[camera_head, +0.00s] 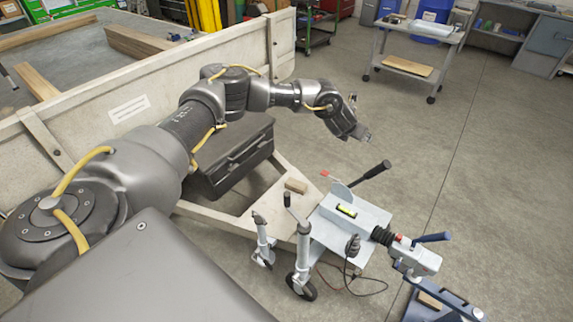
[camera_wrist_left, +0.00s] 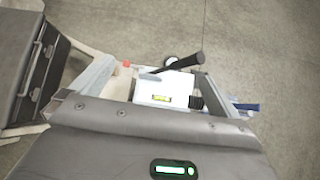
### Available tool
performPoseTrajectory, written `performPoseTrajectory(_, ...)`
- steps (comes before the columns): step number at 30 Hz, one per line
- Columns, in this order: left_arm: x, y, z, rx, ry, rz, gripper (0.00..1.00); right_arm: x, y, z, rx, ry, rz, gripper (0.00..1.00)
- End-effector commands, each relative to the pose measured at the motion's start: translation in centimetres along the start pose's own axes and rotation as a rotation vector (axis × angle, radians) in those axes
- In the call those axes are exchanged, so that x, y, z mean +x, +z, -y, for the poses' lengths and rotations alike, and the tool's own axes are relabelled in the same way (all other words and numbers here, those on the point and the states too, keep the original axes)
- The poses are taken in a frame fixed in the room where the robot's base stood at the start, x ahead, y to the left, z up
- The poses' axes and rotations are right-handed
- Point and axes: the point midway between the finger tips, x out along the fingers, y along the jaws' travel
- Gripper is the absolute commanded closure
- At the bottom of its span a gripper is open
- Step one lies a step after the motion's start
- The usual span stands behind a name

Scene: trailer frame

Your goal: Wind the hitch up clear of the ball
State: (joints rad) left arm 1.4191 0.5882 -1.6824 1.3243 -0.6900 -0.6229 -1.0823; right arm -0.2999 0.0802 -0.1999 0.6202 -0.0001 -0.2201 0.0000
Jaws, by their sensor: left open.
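The hitch (camera_head: 415,256), a grey coupling head with red parts and a blue handle, sits at the front of the drawbar above a blue stand (camera_head: 445,304); the ball is hidden. A jockey wheel (camera_head: 302,287) stands on the floor beside the drawbar, with a crank handle (camera_head: 287,200) on top of its post. My left gripper (camera_head: 362,134) is open and empty, in the air behind and above the drawbar, apart from the crank. The left wrist view shows its spread fingers (camera_wrist_left: 155,78) above the pale drawbar plate and black brake lever (camera_wrist_left: 182,62). My right gripper is not in view.
A yellow-green spirit level (camera_head: 346,210) lies on the drawbar plate. The brake lever (camera_head: 374,171) sticks up behind it. A prop stand (camera_head: 263,243) and a black toolbox (camera_head: 235,160) are close by. A cable (camera_head: 365,288) loops to the floor. Floor at the right is clear.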

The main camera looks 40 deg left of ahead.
Motion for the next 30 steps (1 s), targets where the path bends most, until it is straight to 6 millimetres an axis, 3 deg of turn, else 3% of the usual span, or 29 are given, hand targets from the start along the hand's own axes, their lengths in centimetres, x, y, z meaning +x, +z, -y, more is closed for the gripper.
performPoseTrajectory(1,0.5,-2.5,-2.6,0.209,0.009,-0.069,0.0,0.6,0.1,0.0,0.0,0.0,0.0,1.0)
performPoseTrajectory(6,0.2,-11.9,-9.7,0.883,-0.107,-0.354,0.0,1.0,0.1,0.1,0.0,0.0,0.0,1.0)
performPoseTrajectory(9,-1.0,-17.7,-12.3,1.214,-0.279,-0.5,0.0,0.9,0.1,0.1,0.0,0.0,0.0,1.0)
performPoseTrajectory(12,-2.5,-21.6,-12.9,1.485,-0.492,-0.563,0.0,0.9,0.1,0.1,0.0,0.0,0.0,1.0)
performPoseTrajectory(16,-3.8,-23.3,-12.0,1.729,-0.725,-0.518,0.0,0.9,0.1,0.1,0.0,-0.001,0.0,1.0)
performPoseTrajectory(21,-4.5,-23.9,-11.2,1.91,-0.874,-0.433,0.0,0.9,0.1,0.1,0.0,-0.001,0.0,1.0)
performPoseTrajectory(30,-4.2,-24.1,-11.1,1.967,-0.896,-0.408,0.0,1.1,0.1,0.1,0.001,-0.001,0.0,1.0)
